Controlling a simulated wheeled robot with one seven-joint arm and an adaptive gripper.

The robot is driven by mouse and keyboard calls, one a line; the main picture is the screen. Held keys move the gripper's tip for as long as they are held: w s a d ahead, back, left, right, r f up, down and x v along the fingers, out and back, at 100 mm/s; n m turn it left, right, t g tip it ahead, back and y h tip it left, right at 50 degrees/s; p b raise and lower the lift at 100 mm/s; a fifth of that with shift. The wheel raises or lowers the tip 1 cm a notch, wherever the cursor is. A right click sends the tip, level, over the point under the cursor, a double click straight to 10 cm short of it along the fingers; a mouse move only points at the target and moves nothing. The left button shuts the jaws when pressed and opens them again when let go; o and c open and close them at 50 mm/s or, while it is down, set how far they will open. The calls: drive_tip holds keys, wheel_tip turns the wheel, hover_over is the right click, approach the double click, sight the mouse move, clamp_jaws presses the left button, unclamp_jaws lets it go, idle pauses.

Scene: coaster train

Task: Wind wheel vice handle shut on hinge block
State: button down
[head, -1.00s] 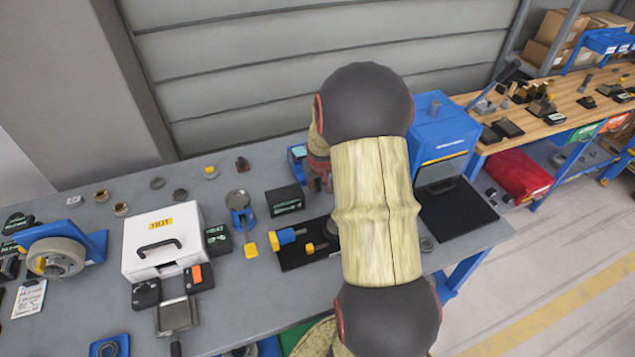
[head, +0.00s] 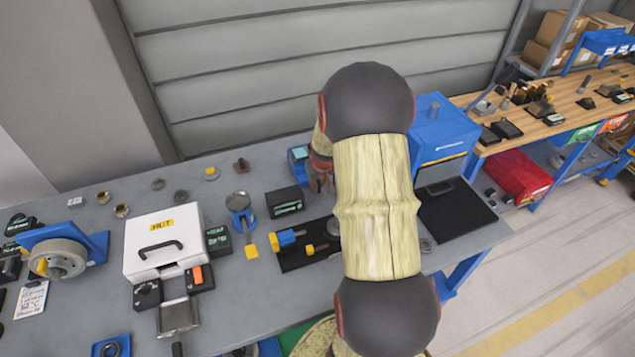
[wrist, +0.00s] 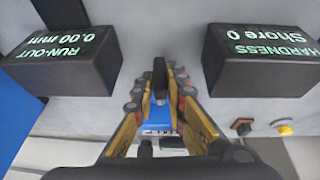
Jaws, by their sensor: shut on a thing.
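My gripper (wrist: 160,100) is seen from behind in the wrist view, with its yellow and black fingers closed in on a narrow dark piece (wrist: 159,72). I cannot tell for sure whether this is the vice handle. A blue part (wrist: 158,118) shows between the fingers. A black plate (head: 293,262) carries a blue block with a yellow end (head: 285,239) and a smaller yellow-tipped part (head: 311,249), just left of my arm. I cannot make out the hinge block for certain.
Dark display boxes reading run-out (wrist: 62,65) and hardness (wrist: 262,62) flank my gripper closely. In the head view, a white case (head: 150,262), a blue stand with a grey wheel (head: 62,260) and a blue cabinet (head: 445,130) stand on the grey bench.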

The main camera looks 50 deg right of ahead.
idle(0.3)
drive_tip(key=c, duration=1.8)
unclamp_jaws()
drive_tip(key=shift+r, duration=0.1)
drive_tip(key=v, duration=1.1)
drive_tip(key=shift+s+r, duration=0.2)
drive_tip(key=shift+r, duration=0.15)
drive_tip(key=shift+a, duration=0.1)
